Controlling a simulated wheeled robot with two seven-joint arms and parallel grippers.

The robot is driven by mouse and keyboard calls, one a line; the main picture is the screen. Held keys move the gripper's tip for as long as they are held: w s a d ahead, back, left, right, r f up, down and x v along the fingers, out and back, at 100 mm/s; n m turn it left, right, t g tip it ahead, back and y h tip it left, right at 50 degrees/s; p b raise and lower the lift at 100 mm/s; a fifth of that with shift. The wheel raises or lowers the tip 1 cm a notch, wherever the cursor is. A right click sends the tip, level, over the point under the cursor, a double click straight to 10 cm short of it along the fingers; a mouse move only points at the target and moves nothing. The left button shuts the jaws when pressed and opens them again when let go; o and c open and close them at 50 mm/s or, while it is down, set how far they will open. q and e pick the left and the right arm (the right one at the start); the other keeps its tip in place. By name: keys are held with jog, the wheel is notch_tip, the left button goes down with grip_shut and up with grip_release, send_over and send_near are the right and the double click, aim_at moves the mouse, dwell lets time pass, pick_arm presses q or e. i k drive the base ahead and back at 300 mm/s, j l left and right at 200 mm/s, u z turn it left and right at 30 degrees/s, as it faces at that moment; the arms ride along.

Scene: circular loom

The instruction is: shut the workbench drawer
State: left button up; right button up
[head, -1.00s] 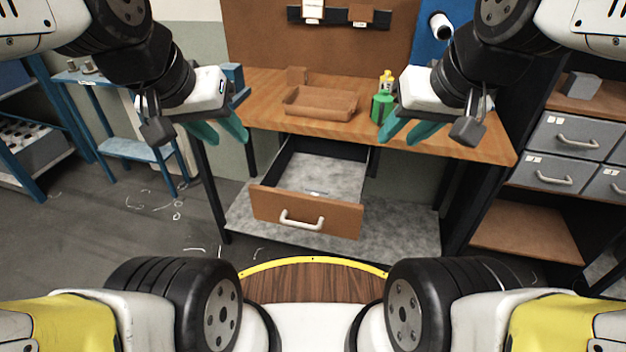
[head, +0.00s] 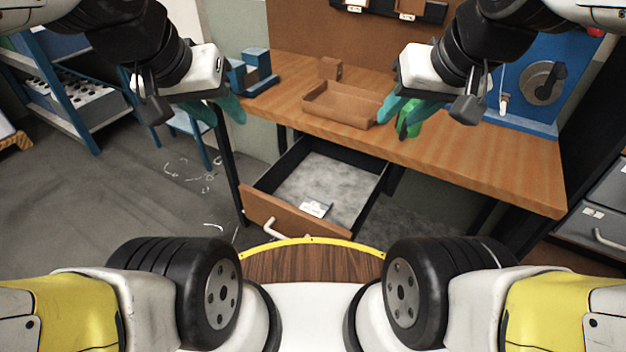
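The workbench (head: 470,160) has a wooden top, and its drawer (head: 268,206) stands pulled out below it. The drawer has a brown wooden front, dark side walls and a grey floor with a small white label inside. Its pale handle (head: 272,228) is partly hidden behind my own base. My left gripper (head: 226,112) is open and empty, above and left of the drawer. My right gripper (head: 396,112) is open and empty in front of the benchtop, above and right of the drawer. Neither gripper touches the drawer.
A blue shelf rack (head: 75,100) stands left. Grey drawers (head: 600,225) stand right.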

aim_at(350, 178)
jog(key=k+l+u, duration=0.15)
jog(key=u, duration=0.25)
jog(key=k+l+u, duration=0.15)
jog(key=u, duration=0.25)
